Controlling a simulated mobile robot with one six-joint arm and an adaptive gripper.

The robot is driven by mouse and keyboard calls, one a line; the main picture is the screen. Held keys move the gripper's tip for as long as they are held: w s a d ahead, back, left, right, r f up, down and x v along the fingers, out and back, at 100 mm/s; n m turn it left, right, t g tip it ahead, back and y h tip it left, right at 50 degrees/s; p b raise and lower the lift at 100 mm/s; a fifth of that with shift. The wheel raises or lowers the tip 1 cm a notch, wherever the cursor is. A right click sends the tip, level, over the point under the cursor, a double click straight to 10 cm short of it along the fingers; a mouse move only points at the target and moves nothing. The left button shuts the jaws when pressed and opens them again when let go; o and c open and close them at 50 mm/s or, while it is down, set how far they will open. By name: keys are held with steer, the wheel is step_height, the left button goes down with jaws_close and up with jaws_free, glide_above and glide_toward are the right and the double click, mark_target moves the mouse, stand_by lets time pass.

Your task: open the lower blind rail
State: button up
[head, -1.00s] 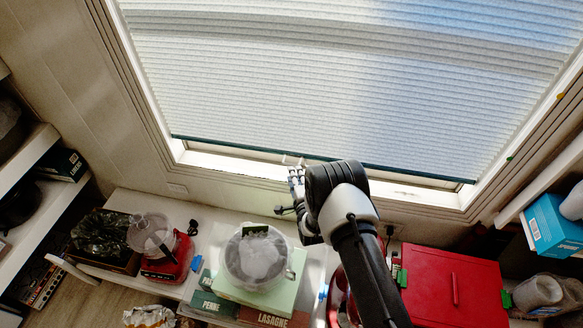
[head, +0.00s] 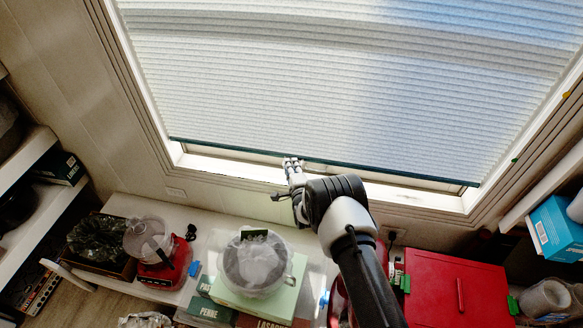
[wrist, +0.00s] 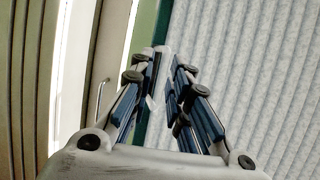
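The pale pleated blind (head: 350,85) hangs over most of the window. Its lower rail (head: 400,174) is a thin dark green bar just above the window's bottom frame, and it also shows as a dark green strip in the wrist view (wrist: 142,128). My gripper (head: 291,162) reaches the rail left of its middle. In the wrist view my gripper (wrist: 167,72) has its fingers apart, one either side of the rail line. A small pale piece shows between the fingertips; I cannot tell whether they touch it.
A thin metal handle (wrist: 100,95) shows left of the fingers. Below the window, a white counter (head: 125,205) holds a lidded pot (head: 258,265) on boxes, a red appliance (head: 170,270) and a red box (head: 455,285). Shelves stand at both sides.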

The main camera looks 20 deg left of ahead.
jaws_close()
steer(key=shift+r, duration=0.1)
stand_by(0.3)
